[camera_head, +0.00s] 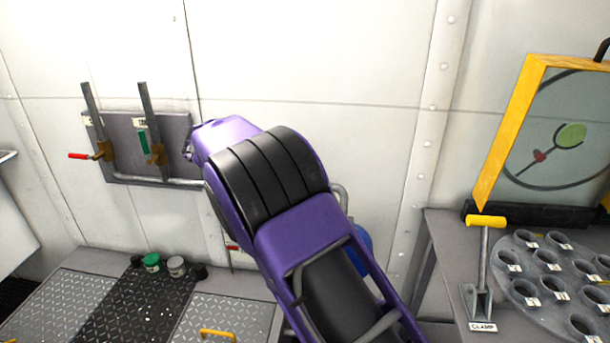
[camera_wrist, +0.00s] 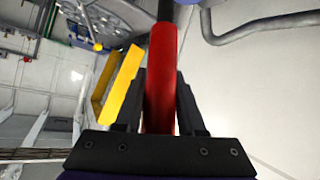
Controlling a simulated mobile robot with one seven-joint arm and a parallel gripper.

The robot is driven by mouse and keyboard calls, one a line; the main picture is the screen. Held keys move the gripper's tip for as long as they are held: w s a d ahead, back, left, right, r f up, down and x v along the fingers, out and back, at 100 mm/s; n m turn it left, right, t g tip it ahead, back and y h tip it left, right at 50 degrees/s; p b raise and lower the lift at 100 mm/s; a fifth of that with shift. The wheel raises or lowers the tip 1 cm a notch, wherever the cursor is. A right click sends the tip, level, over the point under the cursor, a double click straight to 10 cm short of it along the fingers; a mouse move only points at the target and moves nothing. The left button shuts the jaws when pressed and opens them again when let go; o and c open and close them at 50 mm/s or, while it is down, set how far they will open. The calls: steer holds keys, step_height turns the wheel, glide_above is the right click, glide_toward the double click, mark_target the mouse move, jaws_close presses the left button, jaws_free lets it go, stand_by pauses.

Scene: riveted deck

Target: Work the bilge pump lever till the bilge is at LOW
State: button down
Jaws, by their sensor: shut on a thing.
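The lever's red grip (camera_wrist: 162,85) stands between the two black fingers of my gripper (camera_wrist: 161,78) in the wrist view. The fingers are closed on it, and a dark rod continues past the red part at the top of the picture. In the head view my purple and black arm hides the gripper, the lever and most of the pump. A blue body (camera_head: 358,250), perhaps the pump, shows partly beside the arm. I cannot see a bilge level reading in either view.
Two valves with upright pipes (camera_head: 150,110) are on a wall plate at the left. A bench at the right holds a yellow-handled clamp (camera_head: 486,222), a holed rack (camera_head: 540,262) and a yellow-framed panel (camera_head: 515,130). Small pots (camera_head: 152,262) stand on the deck plates.

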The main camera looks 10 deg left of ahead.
steer(key=c, duration=0.5)
jaws_free()
steer(key=p+v, duration=0.3)
steer(key=v, duration=1.4)
steer(key=shift+s+a+r, duration=0.1)
steer(key=shift+a, duration=0.05)
